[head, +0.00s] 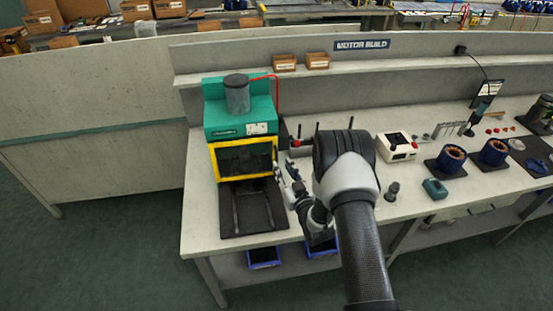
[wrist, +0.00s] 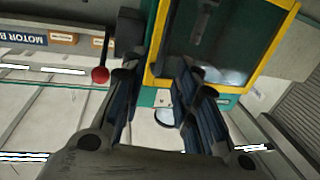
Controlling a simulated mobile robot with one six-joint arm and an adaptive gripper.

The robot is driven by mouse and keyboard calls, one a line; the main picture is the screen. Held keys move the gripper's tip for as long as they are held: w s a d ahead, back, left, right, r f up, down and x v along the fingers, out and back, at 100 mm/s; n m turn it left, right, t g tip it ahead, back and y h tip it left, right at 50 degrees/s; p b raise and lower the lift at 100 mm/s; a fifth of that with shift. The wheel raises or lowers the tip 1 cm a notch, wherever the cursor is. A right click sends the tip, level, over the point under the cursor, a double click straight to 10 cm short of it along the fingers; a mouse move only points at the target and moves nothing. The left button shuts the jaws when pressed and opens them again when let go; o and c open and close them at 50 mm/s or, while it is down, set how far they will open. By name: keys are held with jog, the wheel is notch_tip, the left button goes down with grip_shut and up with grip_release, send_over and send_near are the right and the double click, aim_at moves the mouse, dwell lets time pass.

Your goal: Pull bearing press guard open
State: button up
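The bearing press is a green housing (head: 238,118) with a grey cylinder on top, at the left end of the bench. Its guard, a yellow frame around a dark clear pane (head: 245,174), stands upright across the press front. In the wrist view the guard's yellow edge (wrist: 151,78) shows between and beyond my fingers. My gripper (wrist: 160,72) is open, its two fingers apart with nothing clearly held. In the head view my gripper (head: 281,178) is beside the guard's right edge. I cannot tell whether a finger touches the frame, and no guard handle is clearly visible.
A red-knobbed lever (wrist: 100,75) stands close to one finger. A black base plate (head: 268,228) with two rails lies before the guard. A white box (head: 397,147), a small green block (head: 435,189) and blue motor parts (head: 451,158) sit to the right. Blue bins (head: 263,257) are below.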

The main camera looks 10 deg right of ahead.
aim_at(277, 159)
jog(key=w, duration=0.3)
jog(key=w+a, duration=0.1)
jog(key=w, duration=0.2)
jog(key=shift+w+a+b, duration=0.15)
jog(key=shift+w+b, duration=0.1)
jog(key=shift+b, duration=0.05)
grip_shut()
dwell(0.4)
